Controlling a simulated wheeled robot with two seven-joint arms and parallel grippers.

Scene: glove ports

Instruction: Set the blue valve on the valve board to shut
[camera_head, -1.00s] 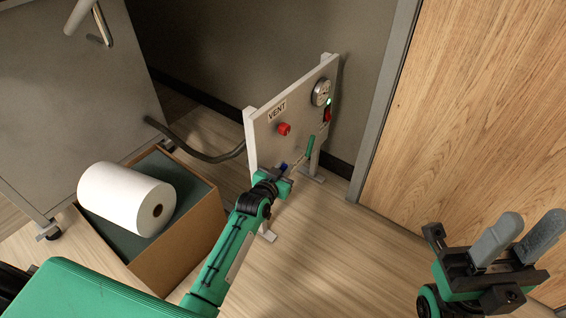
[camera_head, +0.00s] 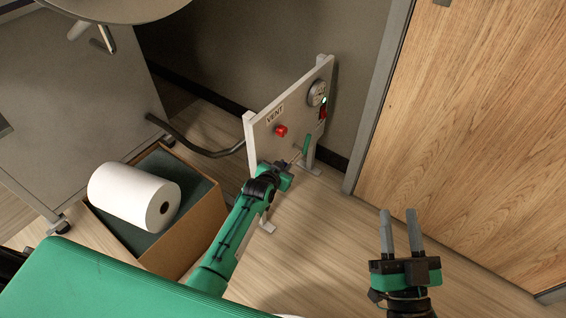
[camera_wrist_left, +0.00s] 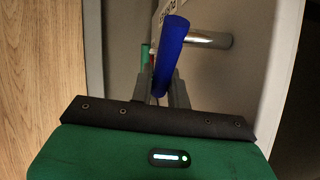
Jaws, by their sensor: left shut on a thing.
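The white valve board (camera_head: 299,103) stands upright on feet by the wall, labelled VENT. The blue valve (camera_wrist_left: 171,52) shows in the left wrist view as a blue handle beside a metal stem (camera_wrist_left: 208,40). My left gripper (camera_wrist_left: 164,88) is shut on the blue handle, with a finger on each side of its lower end. In the head view my left gripper (camera_head: 284,170) is at the board's lower part and the blue handle is not clearly seen. My right gripper (camera_head: 399,214) is open and empty, above the floor at lower right, away from the board.
On the board are a red knob (camera_head: 281,131), a green handle (camera_head: 306,143), a gauge (camera_head: 317,93) and a red switch (camera_head: 323,111). A cardboard box (camera_head: 205,232) with a white roll (camera_head: 128,193) stands left of my arm. A wooden door (camera_head: 480,130) is at right.

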